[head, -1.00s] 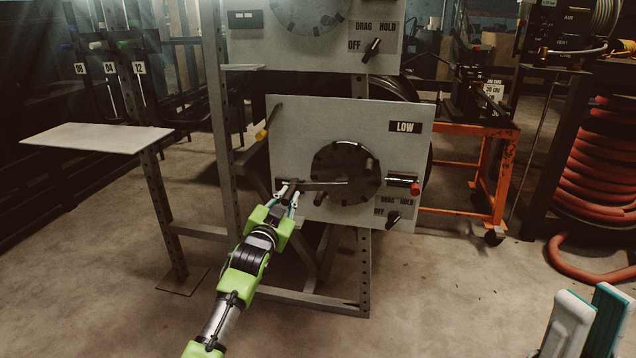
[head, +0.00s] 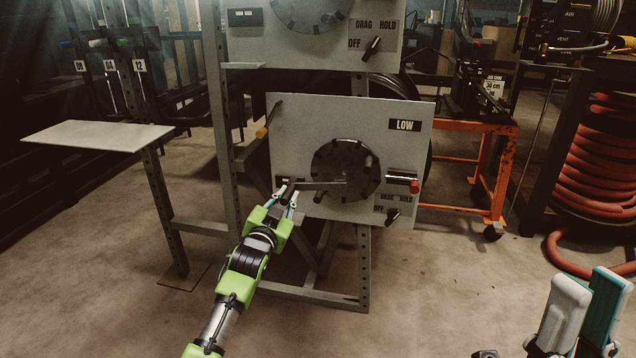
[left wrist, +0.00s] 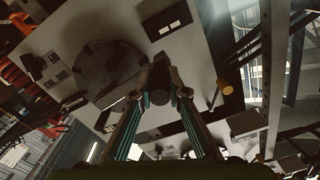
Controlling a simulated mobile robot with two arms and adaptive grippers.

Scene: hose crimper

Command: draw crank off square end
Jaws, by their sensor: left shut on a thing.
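The crank (head: 318,186) is a grey bar running level from the dark round hub (head: 352,160) on the LOW panel (head: 300,120) to a dark handle at its left end. My left gripper (head: 288,194) is shut on that handle, which also shows as a dark cylinder between the fingers in the left wrist view (left wrist: 160,84). The crank's right end lies over the hub; whether it is seated on a square end is too small to tell. My right gripper (head: 578,315) is at the lower right, away from the panel, with its two fingers apart and nothing between them.
A yellow-tipped lever (head: 262,132) sits at the panel's left edge. A red-ended cylinder (head: 404,180) and an OFF knob (head: 392,216) are on its right. A pale shelf (head: 98,134) stands left; an orange cart (head: 494,170) and red hose coil (head: 600,160) stand right.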

